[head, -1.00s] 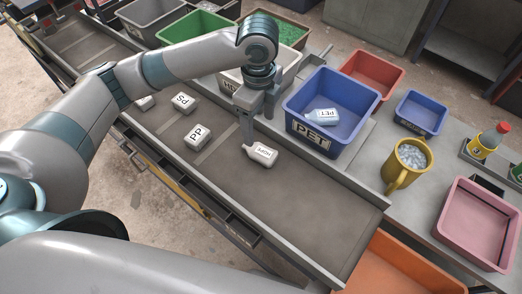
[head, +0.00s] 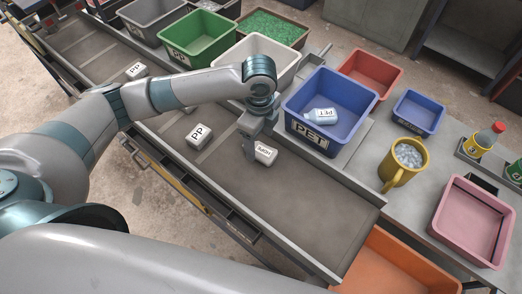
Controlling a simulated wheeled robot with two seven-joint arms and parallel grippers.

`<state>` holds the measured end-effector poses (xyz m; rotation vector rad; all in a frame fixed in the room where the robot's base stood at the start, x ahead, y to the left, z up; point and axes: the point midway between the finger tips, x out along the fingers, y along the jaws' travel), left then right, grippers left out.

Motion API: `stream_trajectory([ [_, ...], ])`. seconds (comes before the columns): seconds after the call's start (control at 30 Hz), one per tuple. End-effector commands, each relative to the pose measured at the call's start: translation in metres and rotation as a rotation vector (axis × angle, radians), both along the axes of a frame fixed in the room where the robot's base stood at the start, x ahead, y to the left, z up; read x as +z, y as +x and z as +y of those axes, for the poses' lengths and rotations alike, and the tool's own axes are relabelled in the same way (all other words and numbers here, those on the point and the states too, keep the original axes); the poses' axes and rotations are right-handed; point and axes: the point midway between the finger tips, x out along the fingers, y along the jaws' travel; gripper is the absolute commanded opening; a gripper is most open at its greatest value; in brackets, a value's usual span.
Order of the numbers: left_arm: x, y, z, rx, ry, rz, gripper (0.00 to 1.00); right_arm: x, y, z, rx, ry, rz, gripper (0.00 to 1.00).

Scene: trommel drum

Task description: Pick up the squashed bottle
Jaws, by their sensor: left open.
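A squashed white bottle (head: 266,154) lies on the grey conveyor belt, its label facing up, with lettering that looks like HDPE. My left gripper (head: 249,147) is low over the belt at the bottle's left end. It is open and hides the neck end of the bottle. I cannot tell whether the fingers touch it. My right gripper is not in view.
A white block marked PP (head: 198,136) lies left on the belt, and another labelled item (head: 135,70) lies farther up. A blue PET bin (head: 311,139) holding a bottle (head: 322,115) stands right of the gripper. The belt's lower right is clear.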

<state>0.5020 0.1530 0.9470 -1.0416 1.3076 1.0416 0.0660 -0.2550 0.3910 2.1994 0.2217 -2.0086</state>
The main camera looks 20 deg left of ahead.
Motion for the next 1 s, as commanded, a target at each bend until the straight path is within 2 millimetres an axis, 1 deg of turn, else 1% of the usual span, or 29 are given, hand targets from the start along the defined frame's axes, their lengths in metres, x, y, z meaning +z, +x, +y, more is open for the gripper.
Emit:
stream_trajectory([
  [0.03,-0.002,0.0,-0.001,0.0,-0.001,0.002,0.67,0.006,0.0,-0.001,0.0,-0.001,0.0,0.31],
  [0.2,-0.022,0.001,-0.003,0.0,0.001,0.005,0.67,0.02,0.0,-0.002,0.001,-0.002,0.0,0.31],
  [0.3,-0.035,0.002,-0.003,0.0,0.001,0.003,0.67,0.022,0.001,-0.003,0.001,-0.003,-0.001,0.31],
  [0.4,-0.043,0.001,-0.002,0.0,0.001,0.001,0.67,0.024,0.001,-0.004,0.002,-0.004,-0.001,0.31],
  [0.53,-0.047,0.002,-0.002,-0.001,0.001,0.0,0.67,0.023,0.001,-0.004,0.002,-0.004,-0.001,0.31],
  [0.9,-0.046,0.002,-0.002,-0.001,0.001,0.0,0.67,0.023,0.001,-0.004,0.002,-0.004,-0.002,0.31],
  [0.93,-0.046,0.002,-0.002,-0.001,0.001,0.0,0.62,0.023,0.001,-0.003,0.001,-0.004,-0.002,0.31],
  [0.97,-0.046,0.002,-0.002,-0.001,0.001,0.0,0.55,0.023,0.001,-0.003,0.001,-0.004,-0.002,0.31],
  [1.0,-0.046,0.002,-0.002,-0.001,0.001,-0.001,0.46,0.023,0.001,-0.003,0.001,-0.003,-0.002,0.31],
])
